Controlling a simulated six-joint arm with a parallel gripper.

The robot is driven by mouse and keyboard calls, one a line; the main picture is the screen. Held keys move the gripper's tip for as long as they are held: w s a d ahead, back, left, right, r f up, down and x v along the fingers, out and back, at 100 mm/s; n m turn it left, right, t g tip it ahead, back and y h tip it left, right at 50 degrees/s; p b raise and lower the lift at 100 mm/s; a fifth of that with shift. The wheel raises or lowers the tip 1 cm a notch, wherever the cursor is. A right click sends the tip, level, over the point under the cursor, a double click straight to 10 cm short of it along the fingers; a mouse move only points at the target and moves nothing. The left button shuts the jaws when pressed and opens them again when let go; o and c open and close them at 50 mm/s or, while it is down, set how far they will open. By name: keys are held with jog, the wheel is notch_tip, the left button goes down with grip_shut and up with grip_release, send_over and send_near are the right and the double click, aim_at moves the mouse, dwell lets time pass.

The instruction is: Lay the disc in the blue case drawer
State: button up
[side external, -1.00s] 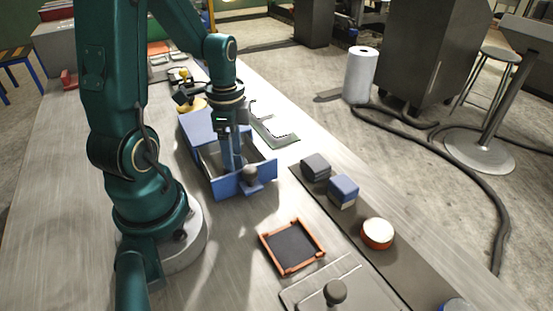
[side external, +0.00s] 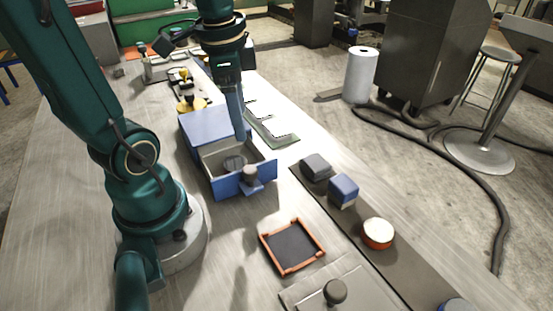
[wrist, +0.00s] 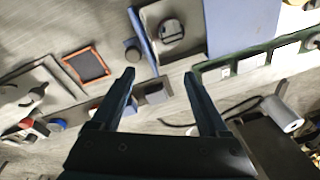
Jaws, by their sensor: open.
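The blue case (side external: 208,125) stands on the bench with its drawer (side external: 262,171) pulled out; its round dark knob (side external: 250,174) faces front. A grey disc (side external: 235,162) lies inside the drawer, apart from my gripper. In the wrist view the disc (wrist: 171,32) shows within the drawer's walls (wrist: 150,45). My gripper (side external: 238,132) is above the case and drawer, with its fingers pointing down. In the wrist view my gripper (wrist: 158,76) has its two fingers spread, with nothing between them.
An orange-framed tray (side external: 292,247) lies in front of the drawer. A dark block (side external: 315,167), a blue block (side external: 343,190) and an orange-and-white round piece (side external: 377,233) sit on a dark strip to the right.

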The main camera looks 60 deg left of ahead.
jog(key=s+d+n+t, duration=0.2)
jog(key=d+n+t, duration=0.2)
jog(key=d, duration=0.5)
jog(key=shift+r+n+h, duration=0.4)
jog(key=shift+r, duration=0.05)
jog(key=shift+c, duration=0.3)
